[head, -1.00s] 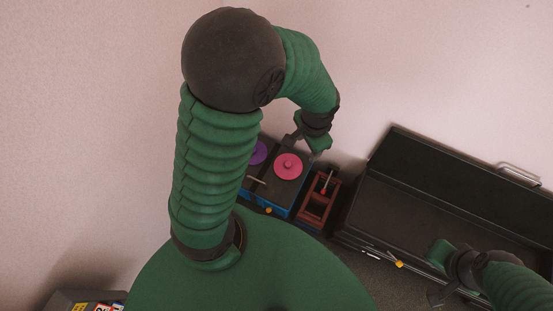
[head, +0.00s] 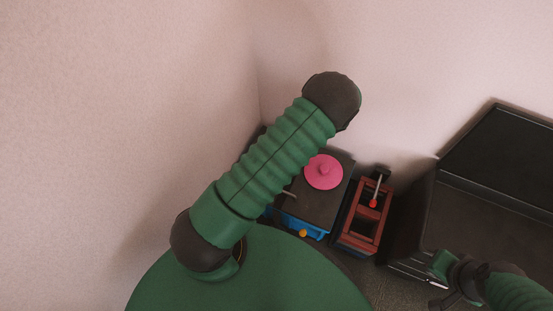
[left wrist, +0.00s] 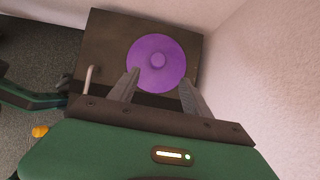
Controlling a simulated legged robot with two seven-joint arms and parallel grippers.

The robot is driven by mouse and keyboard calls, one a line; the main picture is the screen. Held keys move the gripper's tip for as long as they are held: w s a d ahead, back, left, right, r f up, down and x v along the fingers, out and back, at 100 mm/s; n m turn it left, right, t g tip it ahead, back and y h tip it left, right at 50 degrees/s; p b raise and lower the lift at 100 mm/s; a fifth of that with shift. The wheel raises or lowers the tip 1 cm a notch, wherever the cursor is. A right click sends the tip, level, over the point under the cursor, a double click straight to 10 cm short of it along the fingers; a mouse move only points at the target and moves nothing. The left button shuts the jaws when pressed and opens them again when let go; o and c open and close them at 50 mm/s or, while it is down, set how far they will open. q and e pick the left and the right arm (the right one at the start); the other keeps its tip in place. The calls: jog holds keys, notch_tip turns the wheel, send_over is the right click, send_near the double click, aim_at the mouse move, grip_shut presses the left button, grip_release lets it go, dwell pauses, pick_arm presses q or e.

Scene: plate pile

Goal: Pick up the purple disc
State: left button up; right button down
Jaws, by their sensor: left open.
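The purple disc (left wrist: 157,62) lies flat on a dark square top (left wrist: 103,44) in the left wrist view, with a small raised knob at its middle. My left gripper (left wrist: 158,82) is open, and its two fingers reach over the near part of the disc, one to each side of the knob. I cannot tell the height of the fingers above the disc. In the head view my left arm hides the purple disc and the left gripper. My right gripper (head: 447,284) is at the lower right, empty as far as I can see, beside the black case.
A pink disc (head: 323,171) lies on a neighbouring dark top with a blue base (head: 304,226). A reddish-brown frame (head: 362,222) with a red-tipped lever stands right of it. A large open black case (head: 482,212) is at the right. Walls close in behind.

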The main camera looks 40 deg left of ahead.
pick_arm(q)
jog(key=b+x, duration=0.1)
jog(key=x, duration=0.5)
jog(key=shift+w+a+b, duration=0.1)
jog(key=shift+a+b, duration=0.2)
jog(key=shift+f+b, duration=0.2)
jog(key=shift+b, duration=0.1)
jog(key=f+b, duration=0.1)
jog(key=s+f+b, duration=0.1)
jog(key=a+f+b, duration=0.1)
jog(key=shift+s+f+b, duration=0.15)
jog(key=shift+f+b, duration=0.1)
jog(key=shift+b, duration=0.15)
jog(key=shift+a+f, duration=0.25)
jog(key=shift+a+r, duration=0.1)
jog(key=shift+a, duration=0.05)
jog(key=shift+r, duration=0.1)
jog(key=c, duration=0.7)
grip_shut()
pick_arm(e)
notch_tip(320, 180, down, 7)
jog(key=a, duration=0.1)
jog(key=shift+r, duration=0.15)
